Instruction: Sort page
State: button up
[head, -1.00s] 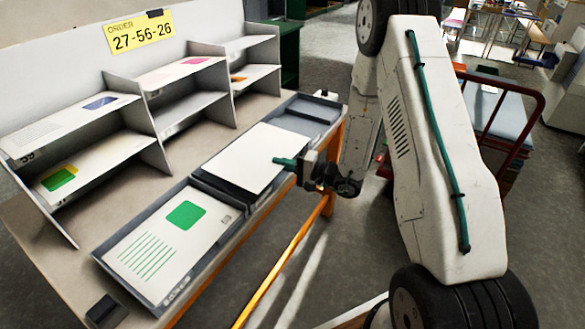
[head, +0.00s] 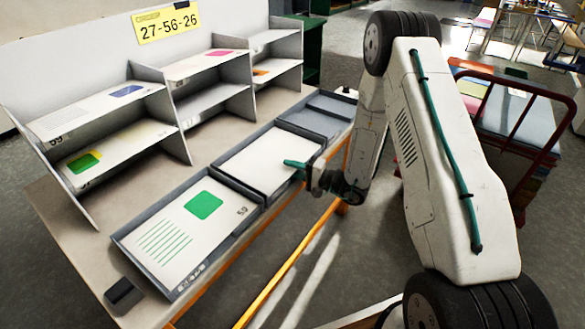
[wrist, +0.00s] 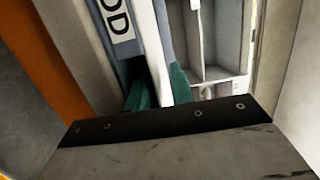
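A blank white page (head: 262,160) lies flat within the middle tray (head: 222,180) of the row along the table's front. My gripper (head: 296,164) is at the right edge of this page, one green fingertip showing over it. In the wrist view the two green fingers (wrist: 160,92) flank a white strip, likely the page's edge; whether they press on it is unclear. A page with a green square and green lines (head: 170,235) lies in the near tray (head: 150,285). The far tray (head: 318,118) looks empty.
A grey shelf rack (head: 187,82) behind the trays holds pages with blue, green, pink and orange patches. An order sign (head: 168,22) reads 27-56-26. A small dark box (head: 124,294) sits at the near table corner. A red-railed cart (head: 510,120) stands right.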

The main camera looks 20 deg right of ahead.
jog(key=v, duration=0.8)
jog(key=shift+r, duration=0.1)
jog(key=shift+w, duration=0.1)
dwell(0.3)
